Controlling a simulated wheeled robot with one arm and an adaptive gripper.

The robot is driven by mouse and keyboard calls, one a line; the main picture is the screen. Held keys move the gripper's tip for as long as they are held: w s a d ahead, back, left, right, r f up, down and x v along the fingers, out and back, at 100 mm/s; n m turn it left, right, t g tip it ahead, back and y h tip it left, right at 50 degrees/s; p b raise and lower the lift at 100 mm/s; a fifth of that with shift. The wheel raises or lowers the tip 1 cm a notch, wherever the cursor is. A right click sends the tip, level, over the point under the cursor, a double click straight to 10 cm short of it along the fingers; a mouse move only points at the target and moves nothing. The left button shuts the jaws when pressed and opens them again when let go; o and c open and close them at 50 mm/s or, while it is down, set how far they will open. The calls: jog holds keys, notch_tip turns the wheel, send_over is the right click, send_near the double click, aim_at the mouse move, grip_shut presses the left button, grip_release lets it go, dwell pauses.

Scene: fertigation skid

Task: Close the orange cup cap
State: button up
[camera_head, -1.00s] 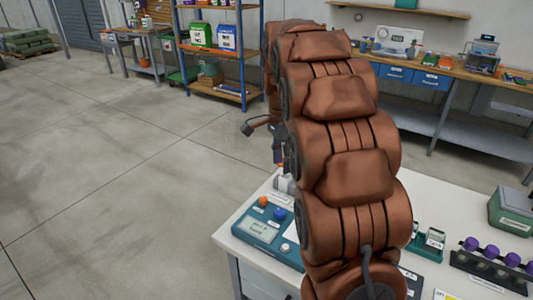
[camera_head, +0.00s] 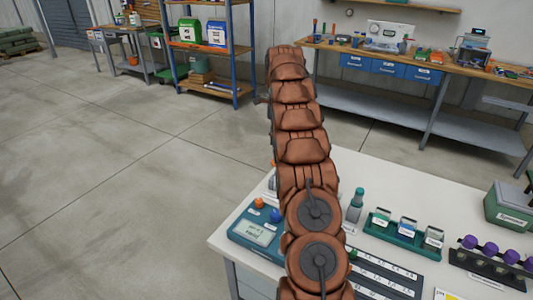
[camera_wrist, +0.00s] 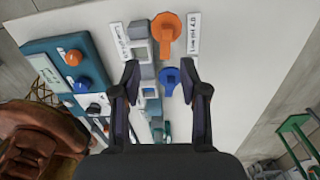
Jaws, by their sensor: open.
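In the wrist view the orange cup cap (camera_wrist: 167,28), a round disc with a tab, is swung open to the right of a grey cup block (camera_wrist: 142,50). A blue cap (camera_wrist: 170,77) sits in the same way beside a second cup just below it. My gripper (camera_wrist: 160,67) is open and empty, seen from above. Its fingertips are spread on either side of the cups and the blue cap, with the orange cap beyond them. I cannot tell its height above the table. In the head view my arm hides the gripper and most of the cups.
A teal device (camera_head: 256,233) with its own orange knob (camera_head: 259,203) and blue knob stands left of the cups. A bottle (camera_head: 355,205), a green tray of small jars (camera_head: 388,239) and purple-topped items stand right. Printed labels (camera_wrist: 193,32) flank the cups.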

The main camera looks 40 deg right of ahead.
jog(key=shift+w+d+f+m, duration=0.4)
jog(key=shift+w+d+f, duration=0.05)
jog(key=shift+d+f, duration=0.05)
jog(key=shift+a+f, duration=0.15)
jog(key=shift+f, duration=0.95)
jog(key=shift+f+p, duration=0.85)
jog(key=shift+f, duration=1.85)
grip_shut()
